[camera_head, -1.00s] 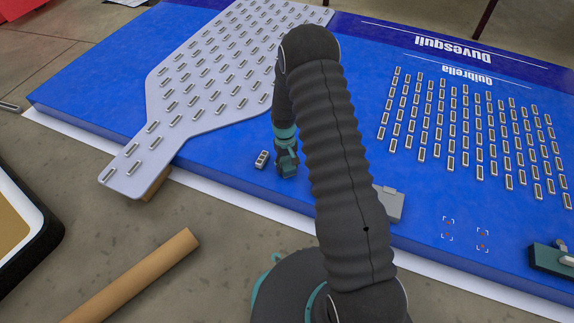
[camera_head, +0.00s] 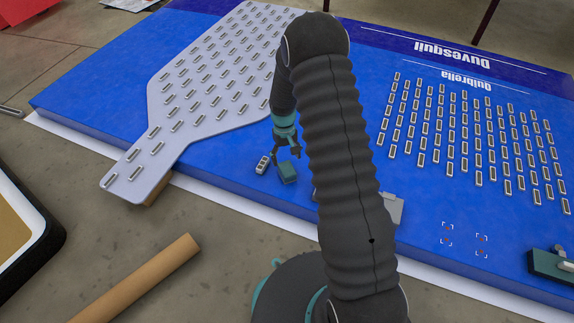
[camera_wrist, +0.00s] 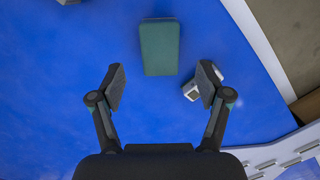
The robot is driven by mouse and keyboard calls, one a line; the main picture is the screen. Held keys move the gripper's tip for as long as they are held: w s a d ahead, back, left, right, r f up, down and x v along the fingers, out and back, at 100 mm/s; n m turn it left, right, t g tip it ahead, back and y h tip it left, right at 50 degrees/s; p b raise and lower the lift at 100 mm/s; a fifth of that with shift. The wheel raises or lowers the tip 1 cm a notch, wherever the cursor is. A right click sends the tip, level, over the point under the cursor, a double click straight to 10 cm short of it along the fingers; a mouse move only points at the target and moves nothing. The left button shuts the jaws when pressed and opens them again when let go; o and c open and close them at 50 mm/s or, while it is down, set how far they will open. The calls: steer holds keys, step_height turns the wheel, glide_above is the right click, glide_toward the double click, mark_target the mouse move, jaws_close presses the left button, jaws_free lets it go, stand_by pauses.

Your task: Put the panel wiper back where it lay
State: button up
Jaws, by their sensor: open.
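The panel wiper, which I take to be the small dark green block (camera_head: 288,172), lies on the blue panel (camera_head: 235,168) near its front edge. It also shows in the wrist view as a green rectangle (camera_wrist: 160,47) at top centre. My gripper (camera_head: 287,153) is open above and just behind the block in the head view.
A small grey LED module (camera_head: 262,165) lies close left of the wiper; it also shows by the right finger (camera_wrist: 190,91). A grey module-covered board (camera_head: 190,120) lies to the left. A grey block (camera_head: 393,208) and a green-grey device (camera_head: 550,264) are to the right.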

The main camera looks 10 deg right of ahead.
step_height(320, 180, up, 5)
step_height(320, 180, up, 15)
steer(key=t, duration=0.2)
glide_above(286, 166)
steer(key=s, duration=0.3)
steer(key=s+r+t, duration=0.1)
steer(key=s+r, duration=0.6)
steer(key=r, duration=0.3)
steer(key=s+r+m+t, duration=0.1)
steer(key=s+r, duration=0.4)
steer(key=s, duration=0.5)
steer(key=s+r+t, duration=0.3)
steer(key=s+r, duration=0.1)
steer(key=s, duration=0.7)
steer(key=shift+s+r+m, duration=0.3)
steer(key=shift+r+m, duration=0.1)
